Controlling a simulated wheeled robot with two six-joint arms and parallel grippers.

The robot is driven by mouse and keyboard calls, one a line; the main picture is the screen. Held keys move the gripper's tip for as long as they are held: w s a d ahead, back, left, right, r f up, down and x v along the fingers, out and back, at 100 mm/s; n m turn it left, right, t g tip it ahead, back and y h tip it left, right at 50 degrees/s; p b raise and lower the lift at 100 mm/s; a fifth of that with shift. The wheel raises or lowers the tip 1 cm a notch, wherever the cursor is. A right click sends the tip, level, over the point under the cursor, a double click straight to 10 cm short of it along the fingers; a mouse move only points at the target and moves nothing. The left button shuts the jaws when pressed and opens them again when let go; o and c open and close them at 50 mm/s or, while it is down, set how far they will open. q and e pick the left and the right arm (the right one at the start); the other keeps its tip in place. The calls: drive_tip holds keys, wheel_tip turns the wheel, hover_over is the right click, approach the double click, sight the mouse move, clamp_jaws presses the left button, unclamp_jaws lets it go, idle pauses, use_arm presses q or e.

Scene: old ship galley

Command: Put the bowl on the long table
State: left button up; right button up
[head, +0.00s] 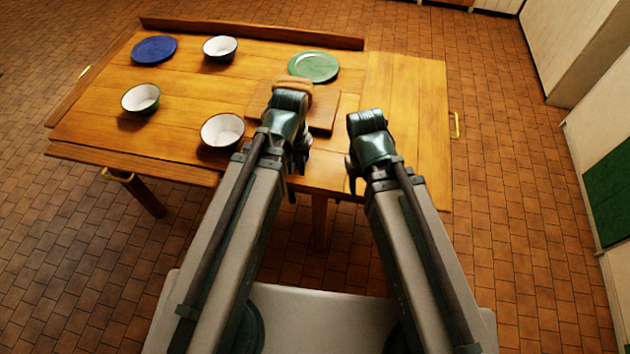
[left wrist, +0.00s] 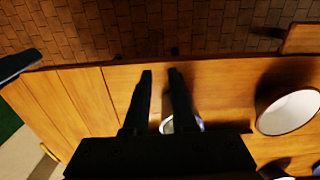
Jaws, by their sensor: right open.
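Several bowls stand upright on the wooden table (head: 400,85). A white bowl (head: 222,131) is at the near edge, left of my left gripper; a bowl in the left wrist view (left wrist: 288,112) seems to be the same one. A green-sided bowl (head: 141,98) is at the left and another white bowl (head: 220,48) at the back. My left gripper (head: 297,168) is over the near edge, its fingers apart with nothing held between the tips. A small pale thing (left wrist: 182,124) under its fingers is mostly hidden. My right gripper (head: 353,182) is open and empty at the near edge.
A blue plate (head: 154,49) and a green plate (head: 313,66) lie towards the back. A cutting board (head: 325,111) with a tan, bread-like item (head: 293,85) is partly behind my left gripper. A raised ledge (head: 250,33) runs along the back. The table's right part is clear.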

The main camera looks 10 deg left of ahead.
use_arm(q)
drive_tip(key=s+d+m+y, duration=0.1)
drive_tip(key=s+d+m, duration=0.2)
drive_tip(key=s+d, duration=0.1)
drive_tip(key=shift+s+d+y, duration=0.15)
drive_tip(key=shift+d+y, duration=0.15)
drive_tip(key=shift+d, duration=0.5)
drive_tip(key=shift+r, duration=0.1)
